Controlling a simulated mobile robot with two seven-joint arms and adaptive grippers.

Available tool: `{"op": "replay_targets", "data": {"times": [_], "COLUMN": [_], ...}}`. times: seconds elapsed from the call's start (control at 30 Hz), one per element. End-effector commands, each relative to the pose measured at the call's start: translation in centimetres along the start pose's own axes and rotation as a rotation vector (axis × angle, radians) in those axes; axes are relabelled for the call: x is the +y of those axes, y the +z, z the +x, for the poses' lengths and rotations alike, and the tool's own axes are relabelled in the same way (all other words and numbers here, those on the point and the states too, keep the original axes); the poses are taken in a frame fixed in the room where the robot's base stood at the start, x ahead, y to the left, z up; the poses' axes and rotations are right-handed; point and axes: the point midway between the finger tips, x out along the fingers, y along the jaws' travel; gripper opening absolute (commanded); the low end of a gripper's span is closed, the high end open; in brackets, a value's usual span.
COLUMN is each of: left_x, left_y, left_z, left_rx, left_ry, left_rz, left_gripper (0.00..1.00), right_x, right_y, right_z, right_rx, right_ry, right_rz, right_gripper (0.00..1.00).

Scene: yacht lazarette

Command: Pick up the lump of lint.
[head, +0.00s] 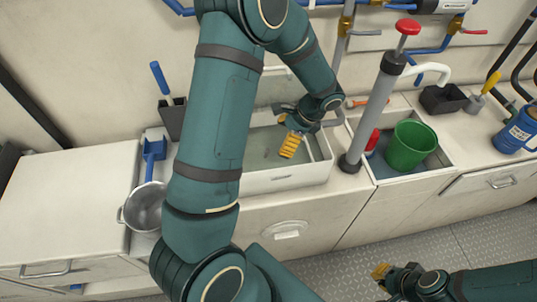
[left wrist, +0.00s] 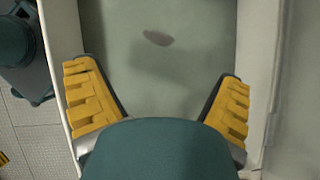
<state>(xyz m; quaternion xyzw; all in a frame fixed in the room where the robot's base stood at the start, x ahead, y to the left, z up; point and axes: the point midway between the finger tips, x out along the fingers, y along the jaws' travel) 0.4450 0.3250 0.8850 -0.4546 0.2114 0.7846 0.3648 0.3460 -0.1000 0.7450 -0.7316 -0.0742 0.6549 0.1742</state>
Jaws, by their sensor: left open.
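The lump of lint (left wrist: 158,38) is a small, dark grey, flattened oval on the pale grey-green floor of a white bin (head: 285,182). In the left wrist view it lies beyond my left gripper (left wrist: 156,78), roughly midway across the gap between the fingers and touching neither. My left gripper also shows in the head view (head: 287,141), reaching down into the bin, with one yellow finger pad clear to see. It is open and empty. My right gripper (head: 383,273) is low at the right, over the floor and away from the bin; its finger gap is hard to make out.
A grey hand pump (head: 378,108) with a red handle stands right of the bin. Beside it, a second bin holds a green bucket (head: 408,145). A metal pot (head: 146,207) sits at the left. Bin walls rise close to my left gripper. The left counter is clear.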

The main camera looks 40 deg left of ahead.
Motion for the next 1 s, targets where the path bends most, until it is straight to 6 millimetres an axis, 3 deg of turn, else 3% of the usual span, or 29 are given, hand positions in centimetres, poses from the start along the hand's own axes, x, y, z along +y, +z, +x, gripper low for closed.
{"op": "replay_targets", "data": {"times": [0.1, 0.37, 0.7, 0.97, 1.0], "left_x": [0.0, 0.0, 0.0, 0.0, 0.0], "left_y": [0.0, 0.0, -0.1, 0.0, 0.0], "left_z": [1.6, 2.9, 7.4, 7.6, 7.6], "left_rx": [-0.002, -0.001, -0.001, 0.0, 0.0], "left_ry": [0.001, 0.001, 0.001, -0.001, -0.001], "left_rz": [0.0, -0.001, 0.0, 0.0, 0.0], "left_gripper": [0.94, 0.94, 0.94, 0.94, 0.81], "right_x": [0.1, 0.2, 0.6, 0.6, 0.6], "right_y": [-0.1, -0.1, -0.2, -0.2, -0.2], "right_z": [0.4, 0.6, 1.7, 1.6, 1.6], "right_rx": [0.002, 0.003, 0.008, 0.009, 0.009], "right_ry": [0.0, 0.0, 0.0, 0.0, 0.0], "right_rz": [0.0, -0.001, -0.002, -0.002, -0.002], "right_gripper": [0.0, 0.0, 0.0, 0.0, 0.0]}}
